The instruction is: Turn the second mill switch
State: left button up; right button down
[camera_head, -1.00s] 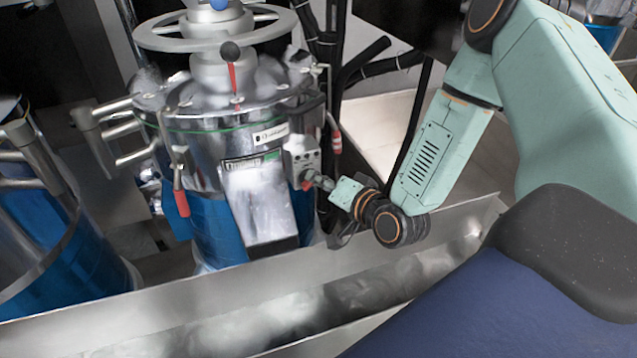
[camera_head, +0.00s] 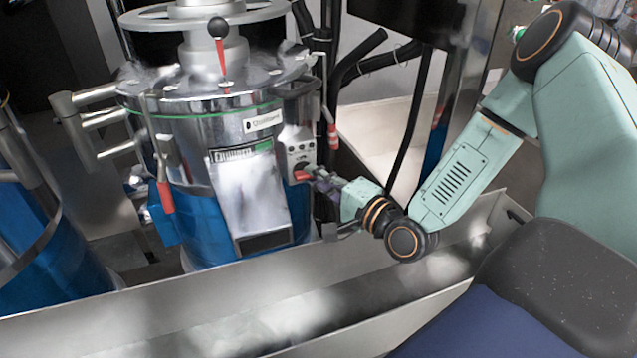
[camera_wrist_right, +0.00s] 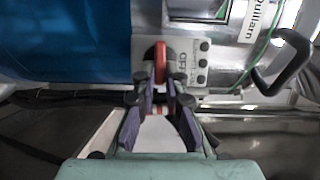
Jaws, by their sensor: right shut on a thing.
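The mill (camera_head: 215,135) is a shiny steel drum on a blue base, with a control box (camera_head: 300,150) on its right side. A red switch (camera_head: 302,173) sits on the box, and in the right wrist view the red switch (camera_wrist_right: 160,62) stands on a light panel lettered "OFF". My right gripper (camera_head: 314,177) reaches it from the right. In the right wrist view, the dark fingers of my right gripper (camera_wrist_right: 160,88) are closed around the lower end of the switch, partly hiding it. My left gripper is not in view.
A steel trough (camera_head: 215,290) runs along the front below the mill. Another blue and steel mill (camera_head: 55,250) stands at the left edge. Black hoses (camera_head: 375,62) hang behind the mill, and a red-tipped lever (camera_head: 165,195) hangs from its left side.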

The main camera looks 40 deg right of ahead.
jog(key=shift+r, duration=0.1)
dwell(0.5)
jog(key=c, duration=1.6)
grip_release()
jog(key=shift+o, duration=1)
jog(key=shift+w+a, duration=0.1)
jog(key=shift+w, duration=0.05)
